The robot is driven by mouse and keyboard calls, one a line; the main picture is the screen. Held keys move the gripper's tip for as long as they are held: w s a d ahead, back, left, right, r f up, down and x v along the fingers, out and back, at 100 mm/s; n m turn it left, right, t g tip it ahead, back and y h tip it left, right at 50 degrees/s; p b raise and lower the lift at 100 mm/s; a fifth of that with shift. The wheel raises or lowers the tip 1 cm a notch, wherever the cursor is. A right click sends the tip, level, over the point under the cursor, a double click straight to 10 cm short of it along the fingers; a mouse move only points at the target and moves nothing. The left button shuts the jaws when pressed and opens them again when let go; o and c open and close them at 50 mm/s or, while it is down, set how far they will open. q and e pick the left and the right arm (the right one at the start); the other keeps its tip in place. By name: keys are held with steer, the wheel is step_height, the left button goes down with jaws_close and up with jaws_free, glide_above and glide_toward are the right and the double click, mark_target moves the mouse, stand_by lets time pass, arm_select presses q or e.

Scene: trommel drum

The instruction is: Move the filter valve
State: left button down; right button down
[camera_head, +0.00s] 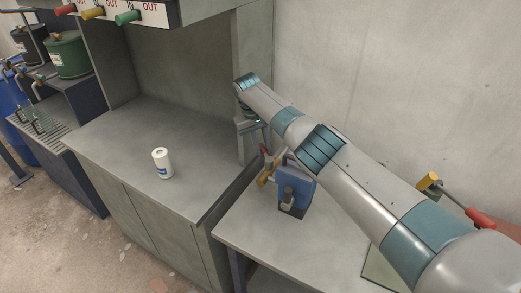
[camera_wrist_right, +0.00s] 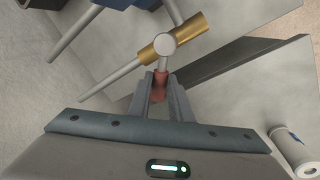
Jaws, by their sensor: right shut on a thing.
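The filter valve looks like a brass fitting (camera_head: 266,176) with a red handle, beside a blue housing (camera_head: 295,187) on the lower grey bench. In the right wrist view its brass body (camera_wrist_right: 172,38) has a pale round end and grey pipes joining it. My right gripper (camera_head: 263,147) reaches down to it from above. In the right wrist view my right gripper (camera_wrist_right: 160,88) is shut on the valve's red handle (camera_wrist_right: 160,84). The arm partly hides the gripper in the head view. My left gripper is not in view.
A white roll or canister (camera_head: 162,163) stands on the left grey counter (camera_head: 120,140). A mallet-like tool with a yellow head (camera_head: 429,184) and red handle lies at the right. Green, yellow and red valves (camera_head: 128,17) hang at top left. A wall (camera_head: 400,80) stands behind the bench.

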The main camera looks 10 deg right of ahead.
steer(key=shift+w+d+m+b, duration=0.1)
steer(key=shift+d+m+b, duration=0.3)
steer(key=shift+m, duration=0.5)
steer(key=shift+s+d+r+m+g+y+b, duration=0.1)
steer(key=shift+s+d+m+g+b, duration=0.3)
steer(key=shift+m, duration=0.95)
steer(key=shift+d+f+m+g+y+b, duration=0.15)
steer(key=shift+d+m+b, duration=0.55)
steer(key=shift+m, duration=0.7)
steer(key=shift+s+d+r+m+g+y+b, duration=0.1)
steer(key=shift+s+d+r+m+g+b, duration=0.2)
steer(key=shift+d+m, duration=0.75)
steer(key=shift+w+a+f+m, duration=0.1)
steer(key=shift+a+m, duration=0.15)
steer(key=shift+m, duration=0.15)
steer(key=c, duration=1.6)
jaws_free()
steer(key=shift+f, duration=0.1)
